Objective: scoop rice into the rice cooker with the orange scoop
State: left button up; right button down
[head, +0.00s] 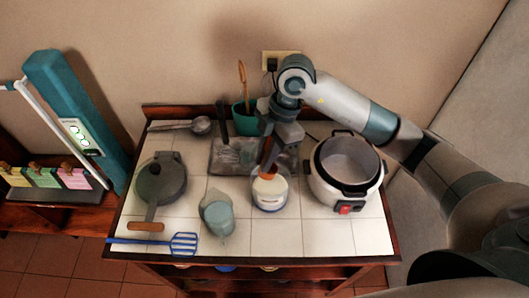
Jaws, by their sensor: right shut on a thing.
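My right gripper (281,138) reaches in over the counter from the right and points down, shut on the orange scoop (267,157). The scoop's orange-brown handle hangs down toward the clear container (271,204) of white rice. The scoop's lower end is at the rice; I cannot tell how deep it sits or how much it holds. The rice cooker (375,186), white with a dark rim and a red switch at its front, stands open just right of the container. Its pale inner pot looks empty. My left gripper is not in view.
A round pan-like iron (161,181) and a blue slotted turner (183,243) lie at the left. A blue pitcher (217,217) stands left of the rice container. Behind are a grey tray (226,160), a teal pot (244,122) and a metal ladle (201,125).

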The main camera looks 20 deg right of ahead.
aim_at(265, 177)
jog(key=shift+f, duration=1.35)
notch_tip(265, 177, down, 6)
jog(key=b, duration=0.5)
jog(key=shift+f, duration=0.2)
jog(key=f+b, duration=0.2)
jog(key=d+f+b, duration=0.1)
jog(key=f+b, duration=0.1)
jog(key=shift+w+f, duration=0.1)
jog(key=shift+w+d, duration=0.2)
jog(key=shift+d, duration=0.4)
jog(key=r+p, duration=0.2)
jog(key=r, duration=0.1)
jog(key=r+p, duration=0.3)
jog(key=r, duration=0.1)
jog(key=r+p, duration=0.3)
jog(key=r, duration=0.1)
jog(key=shift+s+a+r, duration=0.1)
jog(key=shift+a, duration=0.2)
jog(key=shift+r+p, duration=0.6)
jog(key=shift+r, duration=0.55)
jog(key=shift+s+a+r, duration=0.1)
jog(key=shift+a+r, duration=0.05)
jog(key=shift+r, duration=0.8)
jog(key=shift+a+r, duration=0.15)
jog(key=shift+r, duration=0.8)
jog(key=shift+f+n, duration=0.1)
jog(key=shift+n, duration=0.2)
